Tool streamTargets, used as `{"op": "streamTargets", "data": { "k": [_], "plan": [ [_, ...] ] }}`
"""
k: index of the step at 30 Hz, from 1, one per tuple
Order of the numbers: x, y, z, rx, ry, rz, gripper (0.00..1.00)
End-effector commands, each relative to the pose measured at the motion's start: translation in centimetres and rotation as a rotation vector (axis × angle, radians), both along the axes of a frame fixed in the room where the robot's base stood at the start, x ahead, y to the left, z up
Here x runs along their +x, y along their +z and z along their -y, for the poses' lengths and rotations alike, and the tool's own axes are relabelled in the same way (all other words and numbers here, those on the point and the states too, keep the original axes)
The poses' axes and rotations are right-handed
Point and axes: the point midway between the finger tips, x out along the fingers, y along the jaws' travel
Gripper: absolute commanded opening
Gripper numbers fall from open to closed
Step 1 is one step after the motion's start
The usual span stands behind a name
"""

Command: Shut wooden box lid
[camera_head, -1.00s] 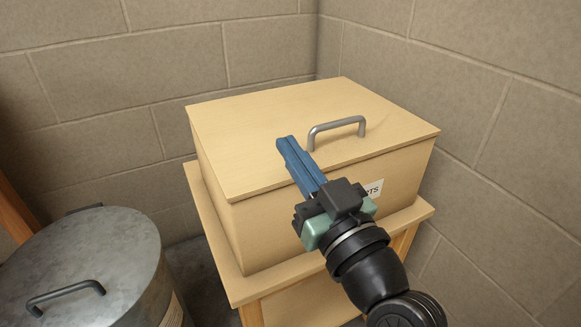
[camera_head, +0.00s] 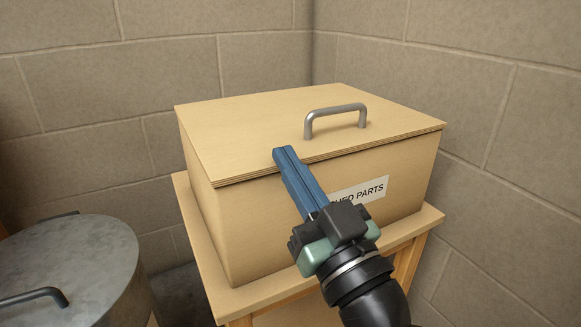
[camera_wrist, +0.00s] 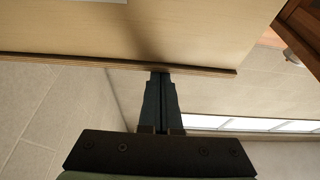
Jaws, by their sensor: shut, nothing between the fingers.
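The wooden box (camera_head: 250,217) stands on a small wooden table, with a label on its front that my gripper partly covers. Its lid (camera_head: 240,125) lies down flat over the box, with a grey handle (camera_head: 336,113) on top. My gripper (camera_head: 284,152) is shut and empty, with its blue fingers together at the lid's front edge. In the wrist view, the fingertips (camera_wrist: 160,74) are at a long thin wooden edge (camera_wrist: 120,63); whether they touch it I cannot tell.
The wooden table (camera_head: 262,297) stands in a corner of block walls (camera_head: 170,60). A grey metal drum (camera_head: 90,255) with a dark handle stands at the lower left. There is open space above the box.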

Motion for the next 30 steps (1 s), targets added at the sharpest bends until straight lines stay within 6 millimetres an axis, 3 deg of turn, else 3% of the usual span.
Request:
{"op": "streamTargets", "data": {
  "k": [1,8,13,24,30],
  "plan": [
    [0.3,-0.9,-0.1,-0.002,0.003,-0.022,0.0],
    [0.3,-1.1,0.0,-0.003,0.003,-0.026,0.0],
    [-0.7,-1.6,0.6,0.0,-0.001,-0.027,0.0],
    [-7.6,-3.7,3.3,0.003,-0.004,-0.012,0.0],
    [-10.3,-4.5,4.3,0.0,-0.002,-0.004,0.0]
  ]
}}
